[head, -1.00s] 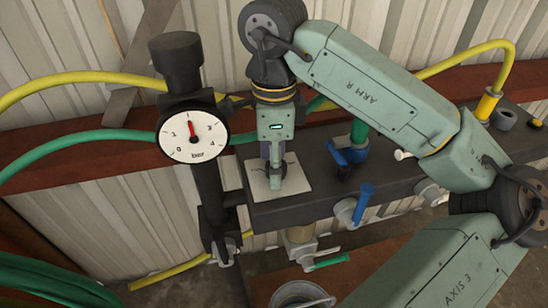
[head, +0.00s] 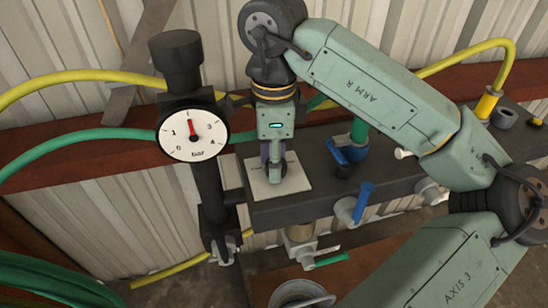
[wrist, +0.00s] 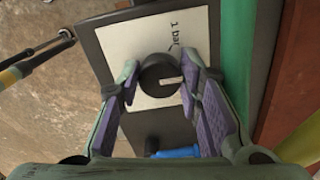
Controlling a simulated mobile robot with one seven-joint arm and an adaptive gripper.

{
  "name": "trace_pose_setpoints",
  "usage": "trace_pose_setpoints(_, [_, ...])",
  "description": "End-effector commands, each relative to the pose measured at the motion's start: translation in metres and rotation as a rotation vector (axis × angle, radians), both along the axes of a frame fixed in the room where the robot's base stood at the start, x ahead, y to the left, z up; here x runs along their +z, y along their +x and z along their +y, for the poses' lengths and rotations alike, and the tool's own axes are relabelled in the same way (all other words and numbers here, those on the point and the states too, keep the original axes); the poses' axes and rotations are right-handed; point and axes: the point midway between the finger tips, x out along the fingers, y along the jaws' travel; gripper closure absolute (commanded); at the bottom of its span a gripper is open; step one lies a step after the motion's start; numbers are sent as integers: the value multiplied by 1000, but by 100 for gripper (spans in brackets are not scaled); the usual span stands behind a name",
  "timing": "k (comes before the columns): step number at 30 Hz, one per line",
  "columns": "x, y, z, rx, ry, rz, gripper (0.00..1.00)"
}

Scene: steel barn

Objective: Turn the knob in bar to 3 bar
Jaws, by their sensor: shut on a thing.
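The knob (wrist: 158,72) is round and black with a short white mark, seen in the wrist view on a white plate (wrist: 118,42). My gripper (wrist: 163,82) is shut on the knob, with a purple-padded finger on either side. In the head view my gripper (head: 275,170) points down at the plate and hides most of the knob. The round bar gauge (head: 193,145) left of it has its red needle pointing nearly straight up, between 1 and 3.
A dark manifold block (head: 318,165) carries the plate. A blue-handled valve (head: 362,203) and a green-handled valve (head: 328,260) stand to the right and below. Green and yellow hoses (head: 85,78) run behind. The gauge's black pipe (head: 208,200) is close on the left.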

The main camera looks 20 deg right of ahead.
Motion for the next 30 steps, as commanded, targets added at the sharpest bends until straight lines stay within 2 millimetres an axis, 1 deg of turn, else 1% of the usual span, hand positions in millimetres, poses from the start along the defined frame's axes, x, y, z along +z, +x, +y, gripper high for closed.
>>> trace_pose_setpoints(5, [-1, 0, 0, -22, 0, 0, 95])
trace_pose_setpoints(11, [-3, 1, 0, -107, -1, -1, 95])
trace_pose_setpoints(17, [-4, 1, -1, -263, -2, -1, 95])
trace_pose_setpoints(30, [-2, 2, -2, -668, -2, -1, 95])
